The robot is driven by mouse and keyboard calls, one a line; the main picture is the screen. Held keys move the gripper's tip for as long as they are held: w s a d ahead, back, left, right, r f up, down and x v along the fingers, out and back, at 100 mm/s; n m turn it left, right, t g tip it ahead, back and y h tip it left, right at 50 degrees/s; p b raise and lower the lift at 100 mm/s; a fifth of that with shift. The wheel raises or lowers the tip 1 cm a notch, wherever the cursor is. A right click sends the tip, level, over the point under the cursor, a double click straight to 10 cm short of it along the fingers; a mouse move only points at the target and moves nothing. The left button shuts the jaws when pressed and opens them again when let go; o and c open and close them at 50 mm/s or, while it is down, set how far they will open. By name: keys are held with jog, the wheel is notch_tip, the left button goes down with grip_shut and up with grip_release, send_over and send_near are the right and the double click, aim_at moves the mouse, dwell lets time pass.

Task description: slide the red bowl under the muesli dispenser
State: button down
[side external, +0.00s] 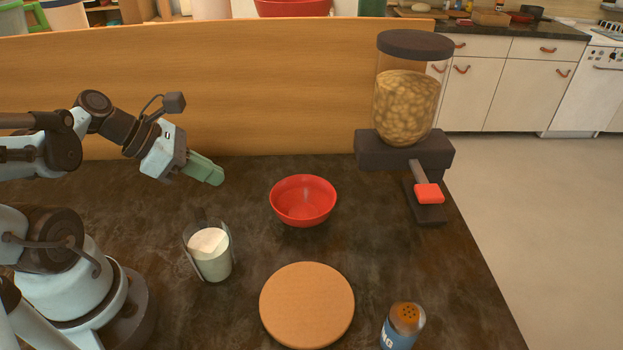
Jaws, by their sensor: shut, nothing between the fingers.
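The red bowl (303,201) stands upright and looks empty on the dark countertop, near the middle of the side external view. The muesli dispenser (406,95) stands to its right, with a clear hopper of muesli, a dark lid and a dark stand. A lever with a red paddle (429,193) hangs at its front, above the dark base. The bowl is apart from the dispenser. My gripper (218,177) has green fingers, is shut and empty, and hangs in the air to the left of the bowl, not touching it.
A glass jug of milk (209,252) stands left of the bowl, below my gripper. A wooden panel (250,90) closes the back. The counter between bowl and dispenser is clear.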

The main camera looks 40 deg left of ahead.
aim_at(326, 188)
jog(key=shift+x, duration=4.95)
jog(key=shift+w+d, duration=0.1)
jog(key=w+d, duration=0.2)
jog(key=w, duration=0.1)
jog(key=w+d, duration=0.2)
jog(key=w, duration=0.2)
jog(key=w+d, duration=0.2)
jog(key=w, duration=0.1)
jog(key=shift+w, duration=0.2)
jog(key=shift+s+r, duration=0.1)
